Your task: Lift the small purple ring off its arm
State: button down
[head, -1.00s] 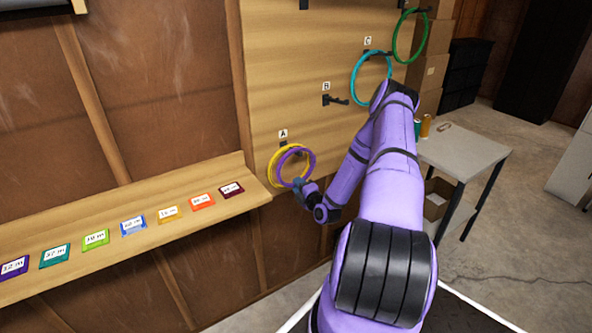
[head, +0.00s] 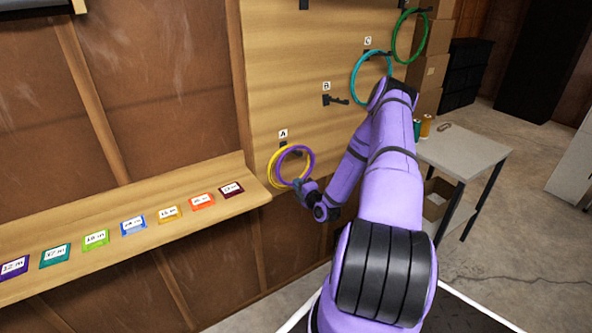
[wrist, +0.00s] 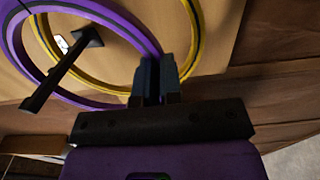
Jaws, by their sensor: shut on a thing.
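The small purple ring (head: 314,163) hangs at the arm marked A, in front of a larger yellow ring (head: 269,170). In the wrist view the purple ring (wrist: 132,32) runs into my gripper (wrist: 157,72), whose fingers are shut on its edge. The dark arm A (wrist: 62,68) passes through the purple ring, and its tip overlaps the ring's lower left edge in the picture. The yellow ring (wrist: 195,35) lies behind, nearer the board. In the head view my gripper (head: 299,184) is at the ring's lower right, and its fingers are small there.
An empty arm B (head: 336,100) sticks out up and to the right. A teal ring (head: 354,82) hangs at C and a green ring (head: 396,42) above it. A shelf (head: 150,250) with several coloured labels runs to the left. A grey table (head: 465,150) stands at the right.

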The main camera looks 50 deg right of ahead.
jog(key=shift+r, duration=0.55)
